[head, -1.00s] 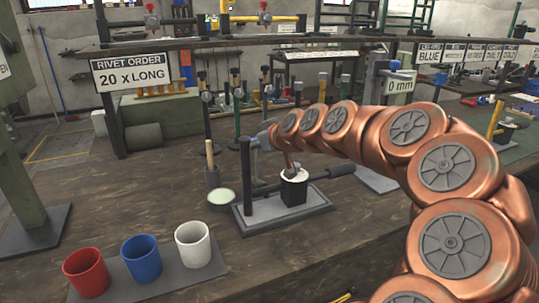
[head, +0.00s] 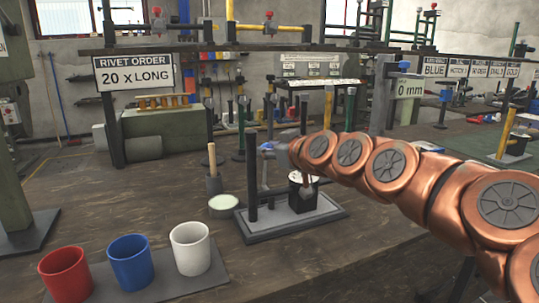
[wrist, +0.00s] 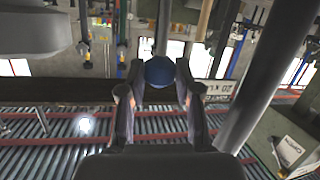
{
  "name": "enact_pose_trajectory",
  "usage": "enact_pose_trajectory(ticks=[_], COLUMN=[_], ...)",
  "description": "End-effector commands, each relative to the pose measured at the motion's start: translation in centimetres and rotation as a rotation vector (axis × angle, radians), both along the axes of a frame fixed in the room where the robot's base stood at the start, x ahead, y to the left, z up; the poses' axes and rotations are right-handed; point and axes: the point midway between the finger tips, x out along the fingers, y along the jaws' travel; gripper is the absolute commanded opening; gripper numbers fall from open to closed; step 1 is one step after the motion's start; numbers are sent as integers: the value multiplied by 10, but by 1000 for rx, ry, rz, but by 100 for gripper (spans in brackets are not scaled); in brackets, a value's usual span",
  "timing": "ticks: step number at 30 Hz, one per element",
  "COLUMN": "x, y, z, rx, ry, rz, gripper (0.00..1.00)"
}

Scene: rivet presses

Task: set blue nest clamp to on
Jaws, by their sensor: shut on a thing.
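My gripper (wrist: 158,92) is shut on a round blue knob (wrist: 160,70), which sits between its two fingertips in the wrist view. In the head view my gripper (head: 270,148) is at the upper part of a small nest fixture, beside its dark upright post (head: 251,165). The fixture has a grey base plate (head: 262,226) and a dark block (head: 303,195) with a light top. My arm covers part of the fixture, and the clamp's lever position cannot be made out clearly.
Red (head: 65,273), blue (head: 131,262) and white (head: 190,249) cups stand on a mat at the front left. A pale round dish (head: 223,203) and a wooden-handled tool (head: 212,160) are left of the fixture. A "0 mm" stand (head: 390,100) rises behind my arm.

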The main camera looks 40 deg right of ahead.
Motion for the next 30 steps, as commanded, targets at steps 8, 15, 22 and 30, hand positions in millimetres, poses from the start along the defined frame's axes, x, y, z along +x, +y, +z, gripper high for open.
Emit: enact_pose_trajectory(ticks=[8, 15, 22, 30], x=[-1, -1, -1, -1], y=[1, 1, 1, 1], z=[-4, -5, -4, -2], rx=[1, 1, 0, 0], ry=[10, 12, 9, 7], rz=[4, 4, 3, 3], gripper=[0, 35, 58, 58])
